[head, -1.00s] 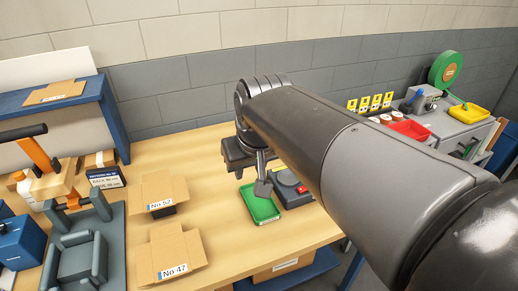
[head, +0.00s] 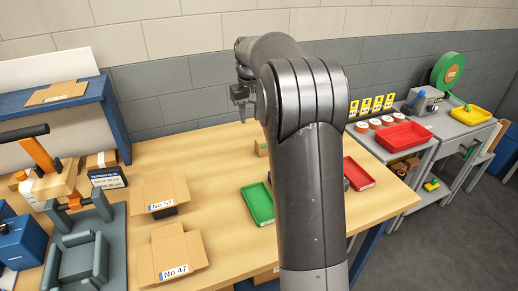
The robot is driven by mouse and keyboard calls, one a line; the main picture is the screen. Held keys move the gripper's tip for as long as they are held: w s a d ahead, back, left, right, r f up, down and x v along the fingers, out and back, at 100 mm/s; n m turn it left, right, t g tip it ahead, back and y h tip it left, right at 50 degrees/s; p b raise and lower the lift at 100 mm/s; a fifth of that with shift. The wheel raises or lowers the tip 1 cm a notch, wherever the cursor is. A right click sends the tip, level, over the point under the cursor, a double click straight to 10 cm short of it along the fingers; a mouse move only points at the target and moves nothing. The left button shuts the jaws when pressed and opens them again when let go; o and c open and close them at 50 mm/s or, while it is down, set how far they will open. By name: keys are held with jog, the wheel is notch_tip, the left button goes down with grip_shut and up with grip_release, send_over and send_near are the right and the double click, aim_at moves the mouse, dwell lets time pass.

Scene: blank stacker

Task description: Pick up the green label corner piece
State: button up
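A small brown piece with a green patch (head: 262,149) stands toward the back of the wooden table, partly hidden by my arm; it looks like the green label corner piece, but it is too small to be sure. My gripper (head: 243,116) is raised above the table's back edge, above and left of that piece and apart from it. Its fingers are small and dark, so I cannot tell whether they are open or whether anything is between them.
A green tray (head: 258,204) lies left of my arm, a red tray (head: 358,173) right of it. Cardboard boxes No 52 (head: 166,194) and No 47 (head: 172,254) stand at the left. Another red tray (head: 403,137) sits on a side cart. Bare table (head: 205,150) lies behind the boxes.

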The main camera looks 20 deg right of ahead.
jog(key=g, duration=0.1)
send_over(257, 142)
notch_tip(257, 142, down, 8)
jog(key=shift+a+f, duration=0.1)
jog(key=shift+f, duration=0.15)
notch_tip(257, 142, down, 11)
jog(key=shift+s+r, duration=0.15)
jog(key=shift+c, duration=0.3)
grip_shut()
